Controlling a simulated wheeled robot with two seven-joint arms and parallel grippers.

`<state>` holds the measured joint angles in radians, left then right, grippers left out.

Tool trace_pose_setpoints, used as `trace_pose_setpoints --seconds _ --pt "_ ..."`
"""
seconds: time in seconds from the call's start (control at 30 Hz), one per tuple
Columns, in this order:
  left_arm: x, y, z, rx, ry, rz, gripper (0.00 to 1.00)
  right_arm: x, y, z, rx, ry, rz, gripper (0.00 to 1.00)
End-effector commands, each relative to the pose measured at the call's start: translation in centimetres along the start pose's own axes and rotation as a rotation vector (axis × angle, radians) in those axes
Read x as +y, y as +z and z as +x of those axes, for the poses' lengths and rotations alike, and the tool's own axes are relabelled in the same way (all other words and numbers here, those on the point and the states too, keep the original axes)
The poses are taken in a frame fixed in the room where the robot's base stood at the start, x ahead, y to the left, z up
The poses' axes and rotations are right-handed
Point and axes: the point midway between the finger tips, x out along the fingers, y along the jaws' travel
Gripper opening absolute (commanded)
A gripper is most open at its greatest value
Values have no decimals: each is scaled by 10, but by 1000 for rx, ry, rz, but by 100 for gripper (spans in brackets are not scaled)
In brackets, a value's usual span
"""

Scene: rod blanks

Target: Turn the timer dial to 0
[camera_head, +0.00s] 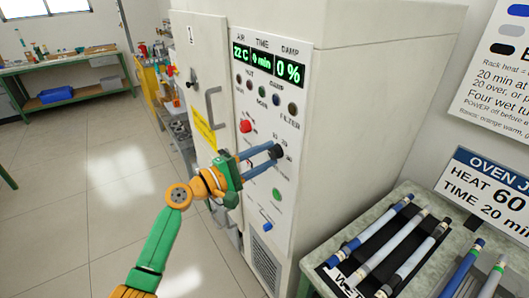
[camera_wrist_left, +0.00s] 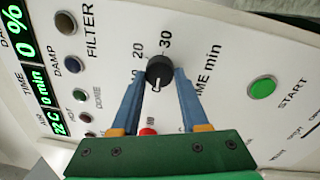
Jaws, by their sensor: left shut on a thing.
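The timer dial (camera_head: 278,151) is a small black knob on the white front panel of the oven cabinet. In the left wrist view the dial (camera_wrist_left: 159,68) has a white mark on its lower side, pointing away from the printed 20 and 30. The 0 on its scale cannot be made out. My left gripper (camera_head: 274,152), with blue fingers, is shut on the dial, one finger on each side. The time display (camera_head: 262,59) reads 0 min, between 22 C and 0 %. My right gripper is in neither view.
A green start button (camera_head: 277,195) and a blue switch (camera_head: 267,226) sit below the dial; a red knob (camera_head: 245,126) is at its upper left. A rack of blue and grey rods (camera_head: 395,245) stands right of the cabinet. The floor at left is clear.

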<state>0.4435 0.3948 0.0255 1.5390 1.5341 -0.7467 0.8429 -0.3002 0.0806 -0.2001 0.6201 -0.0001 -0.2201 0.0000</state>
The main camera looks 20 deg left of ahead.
Motion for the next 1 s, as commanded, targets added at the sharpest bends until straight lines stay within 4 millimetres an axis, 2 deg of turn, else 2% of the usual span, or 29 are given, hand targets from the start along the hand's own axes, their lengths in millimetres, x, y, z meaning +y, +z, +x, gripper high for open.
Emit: trace_pose_setpoints --seconds 0.5,0.53,0.63,0.9,1.0 --pt "-2 0 0 0 -4 -21 0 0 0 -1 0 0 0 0" --pt "-2 0 0 0 -4 -21 47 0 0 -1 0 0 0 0" --pt "-2 0 0 0 -4 -20 74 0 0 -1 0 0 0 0" --pt "-1 0 0 1 -1 -18 74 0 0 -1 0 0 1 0" --pt "-4 -2 -11 3 -2 -15 74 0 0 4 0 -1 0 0"
